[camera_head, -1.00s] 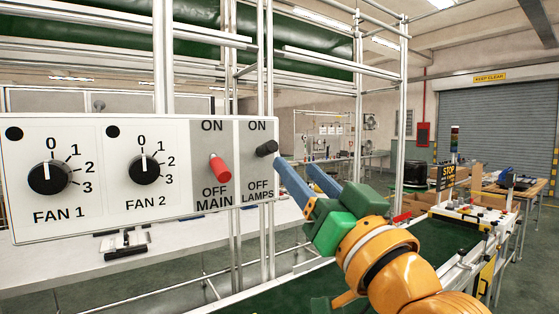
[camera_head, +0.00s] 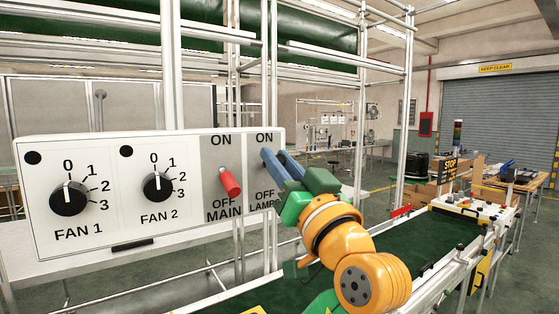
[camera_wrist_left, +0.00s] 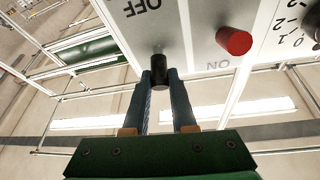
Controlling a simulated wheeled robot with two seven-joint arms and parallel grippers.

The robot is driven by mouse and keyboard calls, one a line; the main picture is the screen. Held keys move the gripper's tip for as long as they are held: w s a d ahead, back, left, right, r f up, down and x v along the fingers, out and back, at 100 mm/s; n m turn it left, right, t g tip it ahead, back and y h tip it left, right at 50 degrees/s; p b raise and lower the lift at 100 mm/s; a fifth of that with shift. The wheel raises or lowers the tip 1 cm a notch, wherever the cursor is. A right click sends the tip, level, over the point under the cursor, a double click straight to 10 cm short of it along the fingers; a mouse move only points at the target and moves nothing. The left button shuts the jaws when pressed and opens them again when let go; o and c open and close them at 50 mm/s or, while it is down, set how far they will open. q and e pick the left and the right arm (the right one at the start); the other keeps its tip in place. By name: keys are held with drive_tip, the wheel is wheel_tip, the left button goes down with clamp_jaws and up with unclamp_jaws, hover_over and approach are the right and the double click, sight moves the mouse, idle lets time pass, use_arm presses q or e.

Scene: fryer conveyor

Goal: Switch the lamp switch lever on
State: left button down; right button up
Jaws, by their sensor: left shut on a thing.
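The lamp switch is at the right end of the white control panel (camera_head: 115,205), between its ON and OFF labels. Its black lever (camera_wrist_left: 158,60) shows in the left wrist view, between my finger ends. In the head view my fingers hide it. My left gripper (camera_head: 277,156) is shut on this lever, with its blue fingers reaching up to the panel face. Whether the lever is tilted to ON or OFF cannot be told. My right gripper is not in view.
The red MAIN lever (camera_head: 231,183) sits just left of the lamp switch. Two black fan knobs, FAN 1 (camera_head: 70,198) and FAN 2 (camera_head: 158,187), are further left. Metal posts stand behind the panel. A green conveyor belt (camera_head: 432,253) runs at the lower right.

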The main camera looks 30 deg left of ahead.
sight(282, 161)
use_arm(q)
drive_tip(key=shift+w+a+r+g+h+p, duration=0.1)
drive_tip(key=shift+r+g+h+p, duration=0.35)
drive_tip(key=shift+h, duration=0.35)
drive_tip(key=c, duration=0.7)
unclamp_jaws()
drive_tip(key=shift+a+f, duration=0.1)
drive_tip(key=shift+c, duration=0.2)
drive_tip(key=b+v, duration=0.4)
drive_tip(key=v, duration=0.3)
drive_tip(key=shift+f, duration=0.1)
drive_tip(key=shift+d, duration=0.25)
drive_tip(key=shift+a, duration=0.15)
drive_tip(key=shift+a, duration=0.15)
